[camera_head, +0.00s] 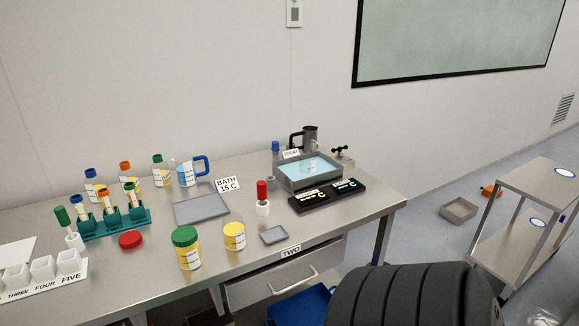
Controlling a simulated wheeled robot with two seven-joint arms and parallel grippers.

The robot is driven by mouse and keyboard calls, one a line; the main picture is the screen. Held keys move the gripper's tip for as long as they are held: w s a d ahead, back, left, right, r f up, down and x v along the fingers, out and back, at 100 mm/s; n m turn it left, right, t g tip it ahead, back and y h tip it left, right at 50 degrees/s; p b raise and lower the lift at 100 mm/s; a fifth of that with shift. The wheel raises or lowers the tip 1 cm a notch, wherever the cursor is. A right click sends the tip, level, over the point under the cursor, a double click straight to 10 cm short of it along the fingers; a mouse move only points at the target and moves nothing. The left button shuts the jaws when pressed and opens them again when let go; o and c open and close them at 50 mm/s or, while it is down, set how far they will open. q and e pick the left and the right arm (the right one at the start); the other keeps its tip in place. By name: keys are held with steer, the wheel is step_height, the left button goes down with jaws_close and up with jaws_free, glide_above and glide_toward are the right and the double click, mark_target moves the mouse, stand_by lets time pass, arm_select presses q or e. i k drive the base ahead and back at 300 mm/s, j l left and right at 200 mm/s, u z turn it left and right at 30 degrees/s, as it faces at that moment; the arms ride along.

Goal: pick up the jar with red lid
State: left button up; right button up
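A round red lid (131,239) lies flat on the steel table; I see no jar under it. A jar with yellow contents (234,236) stands near the table's front edge and appears to have no lid. To its left stands a similar yellow jar with a green lid (187,248). A small white holder with a red-topped item (262,198) stands behind and right of the lidless jar. No jar clearly wearing a red lid shows. Neither of my grippers is in view.
Teal tube rack (120,224), bottles and blue-handled jug (188,172) stand at the left and back. Grey tray (201,209), small tray (274,235) and water bath (309,171) are on the steel table (110,300). A shelf cart (540,185) stands right.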

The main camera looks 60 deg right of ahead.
mark_target(233, 226)
steer(key=z, duration=2.05)
